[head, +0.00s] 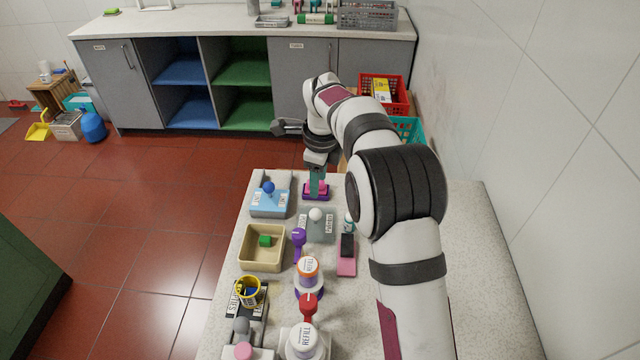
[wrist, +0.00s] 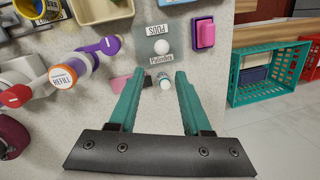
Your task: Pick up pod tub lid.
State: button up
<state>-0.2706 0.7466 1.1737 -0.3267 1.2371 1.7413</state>
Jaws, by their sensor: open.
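The pod tub lid appears to be the grey piece with a round white knob (head: 316,215) on the bench; its knob also shows in the wrist view (wrist: 162,47). A "PODS" label lies on its far side and a second label on its near side in the wrist view. My gripper (head: 317,192) has teal fingers and is open. In the wrist view the gripper (wrist: 160,76) points toward the lid, with the knob beyond and roughly between the fingertips. The fingers are apart from the knob and nothing is held.
A pink and purple block (wrist: 204,33) sits beside the lid. A small white bottle with a teal top (wrist: 169,83) shows between the fingers. The bench's right side is clear.

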aim_at(316, 211)
jog(key=w+f, duration=0.1)
jog(key=f, duration=0.4)
jog(key=w+f, duration=0.1)
jog(key=f, duration=0.4)
jog(key=w+a+f, duration=0.1)
jog(key=f, duration=0.4)
jog(key=shift+f, duration=0.25)
grip_shut()
